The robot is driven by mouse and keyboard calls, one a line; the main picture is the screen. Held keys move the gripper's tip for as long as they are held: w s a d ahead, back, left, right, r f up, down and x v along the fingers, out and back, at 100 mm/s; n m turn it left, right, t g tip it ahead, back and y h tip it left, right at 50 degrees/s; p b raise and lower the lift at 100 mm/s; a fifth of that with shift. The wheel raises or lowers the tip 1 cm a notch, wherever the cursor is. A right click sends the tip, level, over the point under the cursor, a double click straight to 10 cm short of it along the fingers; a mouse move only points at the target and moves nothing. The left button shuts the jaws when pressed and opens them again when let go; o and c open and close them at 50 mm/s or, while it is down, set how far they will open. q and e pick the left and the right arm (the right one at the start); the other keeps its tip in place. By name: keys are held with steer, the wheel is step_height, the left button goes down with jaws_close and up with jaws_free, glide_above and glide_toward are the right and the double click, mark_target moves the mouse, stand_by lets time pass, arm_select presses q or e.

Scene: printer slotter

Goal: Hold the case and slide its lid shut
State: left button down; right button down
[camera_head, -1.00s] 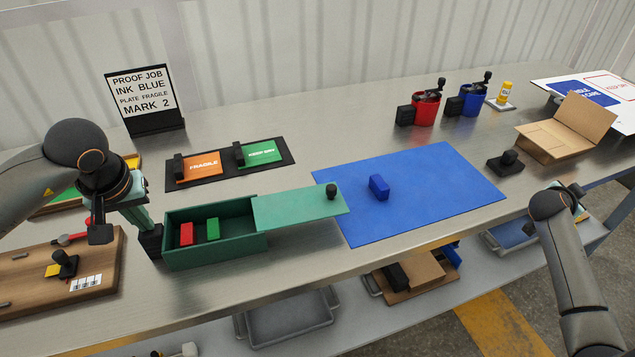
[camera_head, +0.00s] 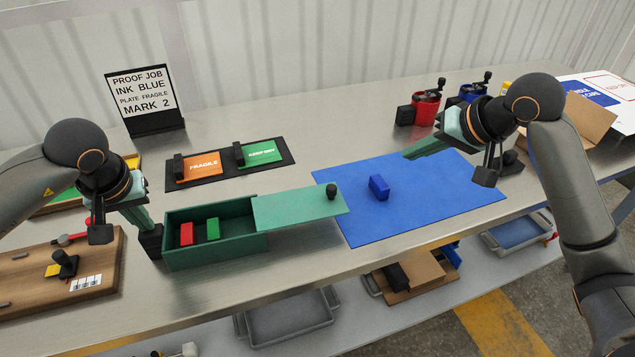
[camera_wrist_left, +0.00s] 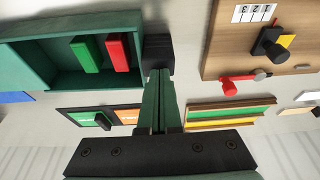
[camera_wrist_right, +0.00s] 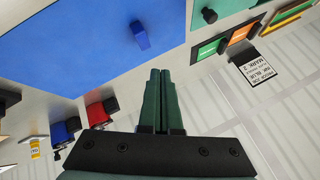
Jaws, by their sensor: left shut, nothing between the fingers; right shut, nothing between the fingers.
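The green case (camera_head: 214,259) sits on the bench with its left part open; a red block (camera_head: 186,234) and a green block (camera_head: 213,229) lie inside. Its green lid (camera_head: 297,206) is slid out to the right, with a black knob (camera_head: 331,191) near its right end. A black block (camera_head: 152,242) is at the case's left end. My left gripper (camera_head: 152,226) is shut at that black block, which also shows in the left wrist view (camera_wrist_left: 158,52); whether they touch is unclear. My right gripper (camera_head: 407,155) is shut and empty above the blue mat, right of the lid.
A blue mat (camera_head: 440,190) with a blue block (camera_head: 379,187) lies right of the lid. Orange and green plates on a black mat (camera_head: 286,157) lie behind the case. A wooden board (camera_head: 100,262) is at left. Red and blue pots stand at back right.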

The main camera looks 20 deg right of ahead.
arm_select(q)
steer(key=shift+s+f, duration=0.2)
steer(key=shift+f, duration=0.15)
arm_select(e)
steer(key=s+a+n+g+y, duration=0.1)
steer(key=s+a+n+g, duration=0.1)
steer(key=s+a, duration=0.15)
glide_toward(337, 194)
steer(key=f, duration=0.1)
steer(key=d+f, duration=0.2)
steer(key=f, duration=0.1)
steer(key=shift+w+f, duration=0.1)
steer(key=shift+w, duration=0.25)
steer(key=shift+w+a, duration=0.2)
steer(key=shift+a, duration=0.4)
steer(key=shift+w+a, duration=0.25)
steer(key=shift+a, duration=0.3)
steer(key=shift+w+a, duration=0.2)
steer(key=shift+a, duration=0.4)
